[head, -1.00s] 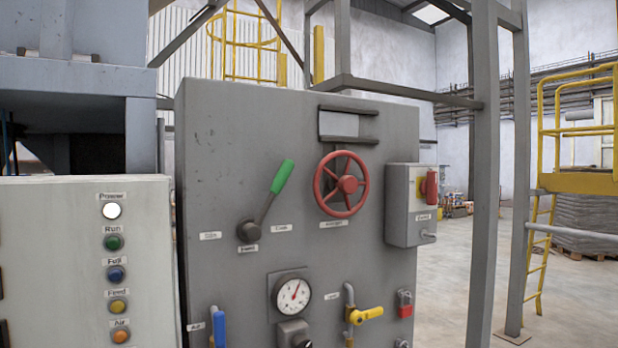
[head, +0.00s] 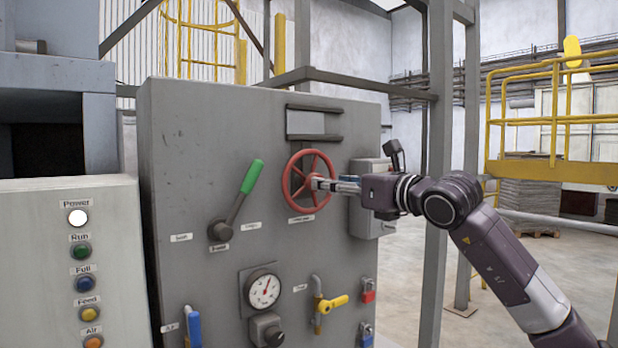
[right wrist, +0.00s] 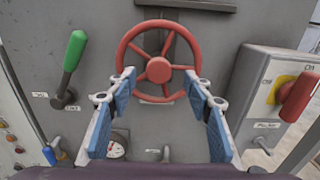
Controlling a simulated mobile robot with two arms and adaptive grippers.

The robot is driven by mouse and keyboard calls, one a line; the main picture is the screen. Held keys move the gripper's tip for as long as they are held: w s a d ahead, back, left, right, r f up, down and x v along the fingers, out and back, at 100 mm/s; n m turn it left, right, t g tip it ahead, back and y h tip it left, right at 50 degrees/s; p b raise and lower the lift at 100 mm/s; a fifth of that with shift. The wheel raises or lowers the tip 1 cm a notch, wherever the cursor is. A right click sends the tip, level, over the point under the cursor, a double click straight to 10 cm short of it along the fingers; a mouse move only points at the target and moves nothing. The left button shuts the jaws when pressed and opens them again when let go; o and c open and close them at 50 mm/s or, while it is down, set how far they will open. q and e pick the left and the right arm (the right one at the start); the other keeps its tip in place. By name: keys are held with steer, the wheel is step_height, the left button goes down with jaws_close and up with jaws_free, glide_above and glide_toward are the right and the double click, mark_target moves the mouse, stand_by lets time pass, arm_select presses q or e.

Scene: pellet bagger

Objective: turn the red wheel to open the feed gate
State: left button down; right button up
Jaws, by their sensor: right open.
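The red wheel (head: 297,187) is a spoked handwheel on the upper right of the grey panel (head: 200,130). My right gripper (head: 325,184) comes in from the right, in front of the wheel's right part in the head view. In the right wrist view my right gripper (right wrist: 163,80) is open, its two blue-padded fingers spread. The wheel (right wrist: 158,68) shows ahead, with its lower rim between the fingertips. I cannot tell whether the fingers touch the rim. The feed gate cannot be made out. My left gripper is not in view.
A lever with a green grip (head: 252,177) stands left of the wheel. A grey switch box (head: 370,215) sits close on the right, with a red knob (right wrist: 299,96). Below are a gauge (head: 263,290) and a yellow-handled valve (head: 330,303). A steel post (head: 437,150) stands right.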

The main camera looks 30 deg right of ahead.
steer(key=w+p, duration=0.1)
steer(key=w, duration=0.1)
steer(key=w+p, duration=0.1)
steer(key=w, duration=0.2)
steer(key=shift+w+a+p, duration=0.3)
steer(key=shift+w+p, duration=0.05)
steer(key=shift+p, duration=0.05)
steer(key=shift+w+f, duration=0.1)
steer(key=shift+w, duration=0.35)
jaws_close()
